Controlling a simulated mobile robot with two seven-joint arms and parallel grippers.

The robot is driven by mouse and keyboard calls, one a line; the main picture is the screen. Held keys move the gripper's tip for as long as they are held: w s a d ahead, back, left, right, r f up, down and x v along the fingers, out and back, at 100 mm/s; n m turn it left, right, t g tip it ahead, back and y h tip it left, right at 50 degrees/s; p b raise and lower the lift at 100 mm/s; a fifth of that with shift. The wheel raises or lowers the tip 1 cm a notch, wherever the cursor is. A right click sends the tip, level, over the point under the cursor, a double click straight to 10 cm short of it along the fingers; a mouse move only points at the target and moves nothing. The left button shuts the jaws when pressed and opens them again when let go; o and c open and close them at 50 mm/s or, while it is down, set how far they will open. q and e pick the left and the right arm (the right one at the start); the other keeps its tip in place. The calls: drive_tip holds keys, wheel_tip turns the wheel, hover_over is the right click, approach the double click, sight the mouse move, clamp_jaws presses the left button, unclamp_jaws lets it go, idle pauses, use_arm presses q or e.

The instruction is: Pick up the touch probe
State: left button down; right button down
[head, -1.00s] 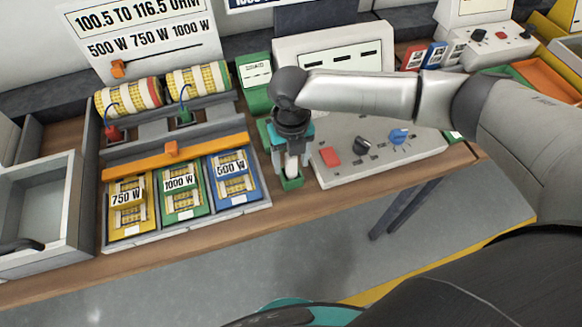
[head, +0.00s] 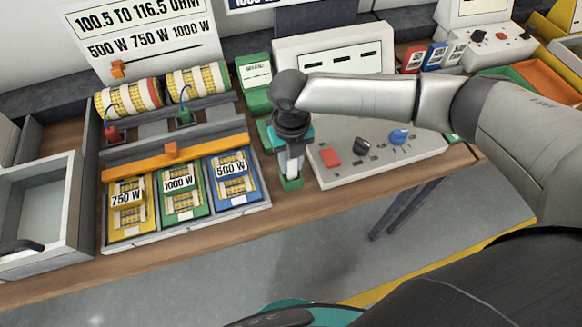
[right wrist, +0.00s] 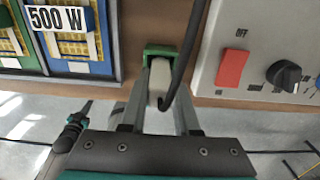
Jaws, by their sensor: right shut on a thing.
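The touch probe (head: 292,169) is a pale, upright stick with its lower end in a small green holder (head: 291,184) at the table's front edge. My right gripper (head: 291,166) points down over it and is shut on it. In the right wrist view the probe (right wrist: 160,82) sits between the two grey fingers, with the green holder (right wrist: 160,50) just beyond. A dark cable curves beside the probe there. The probe's upper part is hidden by the gripper. My left gripper is not in view.
Right of the holder stands a grey meter box (head: 375,150) with a red switch (head: 330,157) and knobs. Left is a rack (head: 250,205) of yellow, green and blue cards under an orange bar (head: 175,157). A grey tray (head: 70,215) is at far left.

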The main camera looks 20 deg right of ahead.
idle(0.3)
wheel_tip(320, 180, up, 20)
drive_tip(key=p, duration=0.2)
idle(0.3)
